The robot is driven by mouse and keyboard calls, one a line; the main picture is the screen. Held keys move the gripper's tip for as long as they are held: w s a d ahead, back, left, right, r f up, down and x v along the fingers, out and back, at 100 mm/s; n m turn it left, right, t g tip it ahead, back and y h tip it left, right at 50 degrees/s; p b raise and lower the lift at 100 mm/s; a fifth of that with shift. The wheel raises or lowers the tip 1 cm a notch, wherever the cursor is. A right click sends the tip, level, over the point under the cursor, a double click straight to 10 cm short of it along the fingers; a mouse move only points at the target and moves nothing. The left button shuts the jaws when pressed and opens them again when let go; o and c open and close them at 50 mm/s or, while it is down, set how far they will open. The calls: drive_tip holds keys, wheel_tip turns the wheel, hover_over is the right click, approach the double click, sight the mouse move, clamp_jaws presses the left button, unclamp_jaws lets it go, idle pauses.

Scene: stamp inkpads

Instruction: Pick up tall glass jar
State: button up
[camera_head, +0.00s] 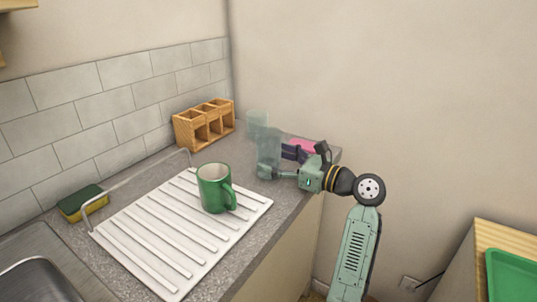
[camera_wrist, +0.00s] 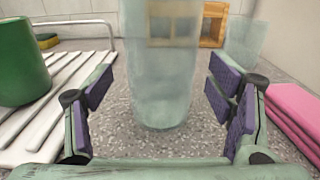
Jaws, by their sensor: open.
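The tall glass jar (camera_head: 268,148) is clear, pale green-blue and upright on the grey counter. In the wrist view the jar (camera_wrist: 160,85) stands ahead and between my two finger pads, with counter visible between its base and my palm. Its top runs out of the picture. My gripper (camera_head: 278,163) is open, low over the counter at the jar's right side in the head view. In the wrist view my gripper (camera_wrist: 160,92) has a purple pad on each side of the jar, with a visible gap on both sides.
A second clear glass (camera_wrist: 245,42) stands behind to the right. Pink stacked items (camera_wrist: 295,112) lie right of my gripper. A green mug (camera_head: 213,188) stands on the white drainboard (camera_head: 150,262) at left. A wooden organizer (camera_head: 204,124) and a sponge (camera_head: 82,202) are near the tiled wall.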

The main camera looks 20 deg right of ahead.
drive_tip(key=shift+x, duration=1.25)
drive_tip(key=shift+c, duration=0.5)
drive_tip(key=shift+r, duration=0.1)
drive_tip(key=c, duration=1.4)
drive_tip(key=shift+r, duration=0.1)
drive_tip(key=shift+r+b, duration=0.3)
drive_tip(key=shift+r, duration=4.55)
